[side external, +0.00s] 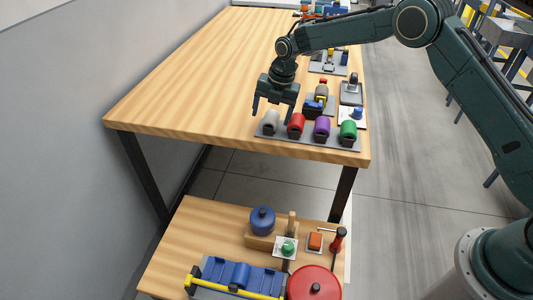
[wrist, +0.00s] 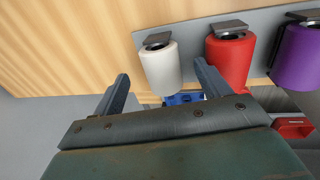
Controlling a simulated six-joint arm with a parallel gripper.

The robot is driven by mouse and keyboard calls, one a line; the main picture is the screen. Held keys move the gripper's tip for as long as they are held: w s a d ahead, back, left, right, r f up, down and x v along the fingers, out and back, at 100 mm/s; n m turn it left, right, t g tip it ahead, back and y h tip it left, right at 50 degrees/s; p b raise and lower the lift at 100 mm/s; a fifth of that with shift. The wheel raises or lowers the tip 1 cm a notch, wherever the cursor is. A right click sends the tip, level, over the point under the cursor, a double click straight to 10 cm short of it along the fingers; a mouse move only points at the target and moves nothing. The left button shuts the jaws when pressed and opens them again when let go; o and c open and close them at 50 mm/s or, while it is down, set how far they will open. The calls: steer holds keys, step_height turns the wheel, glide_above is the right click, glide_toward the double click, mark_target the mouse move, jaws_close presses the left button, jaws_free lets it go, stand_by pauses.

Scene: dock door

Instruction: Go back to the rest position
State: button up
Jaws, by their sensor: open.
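My gripper (side external: 274,102) is above the wooden table near its front edge, with its fingers pointing down, apart and empty. In the wrist view its two fingers (wrist: 163,88) show on either side of a white cylinder (wrist: 160,68), which appears beyond the tips; I cannot tell the exact gap. The white cylinder (side external: 270,122) stands at the left end of a grey plate (side external: 306,140). My arm reaches in from the right over the table.
Beside the white cylinder are red (side external: 296,123), purple (side external: 322,128) and green (side external: 348,131) cylinders. Several fixtures stand behind them along the right edge. The left part of the table (side external: 190,85) is clear. A lower table (side external: 195,235) holds a blue pot (side external: 262,220) and a red disc (side external: 314,284).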

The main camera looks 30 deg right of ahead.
steer(key=shift+r, duration=3.25)
steer(key=shift+s+d+r, duration=0.1)
steer(key=shift+s+r, duration=0.1)
steer(key=shift+r, duration=0.25)
steer(key=s+d+r+m+t, duration=0.1)
steer(key=s+d+r+m, duration=0.2)
steer(key=s+r+m, duration=0.45)
steer(key=s+d+r+m+t, duration=0.1)
steer(key=s+d+r+m, duration=0.3)
steer(key=s+r, duration=0.7)
steer(key=s+d+f+m+t, duration=0.1)
steer(key=s+m, duration=0.6)
steer(key=s, duration=0.5)
steer(key=s+d+f+m+t+h, duration=0.1)
steer(key=s+d+f+m, duration=0.1)
steer(key=s+m, duration=0.6)
steer(key=s, duration=0.5)
steer(key=shift+s+h, duration=0.15)
steer(key=shift+h, duration=0.15)
